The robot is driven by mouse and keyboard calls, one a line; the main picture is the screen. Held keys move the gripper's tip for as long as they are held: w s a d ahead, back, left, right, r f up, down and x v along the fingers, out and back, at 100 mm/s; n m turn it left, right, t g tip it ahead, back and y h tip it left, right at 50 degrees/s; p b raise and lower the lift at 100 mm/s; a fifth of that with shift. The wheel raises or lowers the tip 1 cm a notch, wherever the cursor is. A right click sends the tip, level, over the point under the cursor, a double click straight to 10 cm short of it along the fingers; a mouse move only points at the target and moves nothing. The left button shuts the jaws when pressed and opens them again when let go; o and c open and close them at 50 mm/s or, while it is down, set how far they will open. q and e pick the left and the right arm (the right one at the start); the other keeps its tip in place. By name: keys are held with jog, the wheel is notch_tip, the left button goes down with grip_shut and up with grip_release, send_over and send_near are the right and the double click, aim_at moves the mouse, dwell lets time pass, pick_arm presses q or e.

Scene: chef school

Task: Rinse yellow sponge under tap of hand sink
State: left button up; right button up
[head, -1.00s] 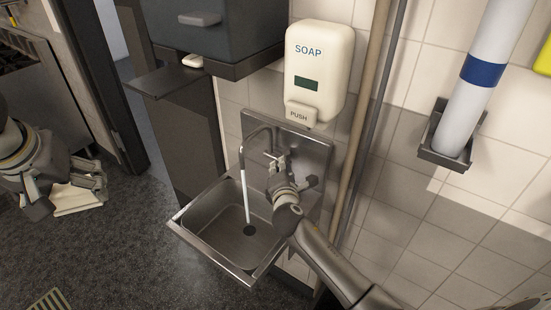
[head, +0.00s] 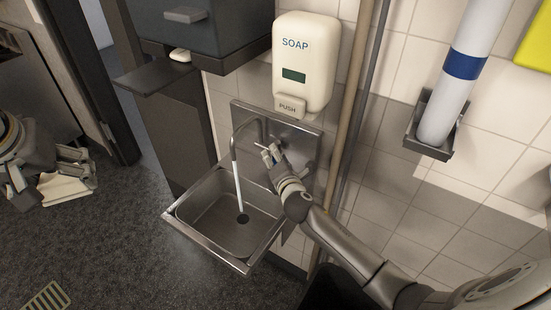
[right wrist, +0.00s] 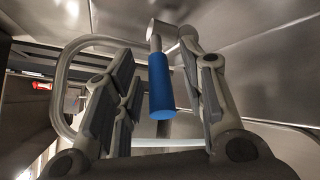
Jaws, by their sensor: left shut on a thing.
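The hand sink (head: 205,213) is a steel basin on the tiled wall. A white water stream (head: 238,185) runs from its curved tap (head: 235,138) toward the drain. My right gripper (head: 269,156) is beside the tap at the back of the sink. In the right wrist view, its fingers (right wrist: 160,95) are apart on either side of a blue-ended tap lever (right wrist: 160,85), with gaps visible. My left gripper (head: 78,172) is at the far left, away from the sink, shut on a pale yellowish sponge (head: 62,190), partly hidden by the fingers.
A soap dispenser (head: 305,60) hangs above the sink. A dark cabinet (head: 205,30) with a shelf stands left of it. Pipes (head: 357,130) run down the wall on the right, beside a holder (head: 430,140) with a white tube. Open floor (head: 120,235) lies between my left gripper and the sink.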

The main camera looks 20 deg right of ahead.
jog(key=v, duration=1.2)
pick_arm(q)
jog(key=shift+s, duration=0.1)
dwell(0.4)
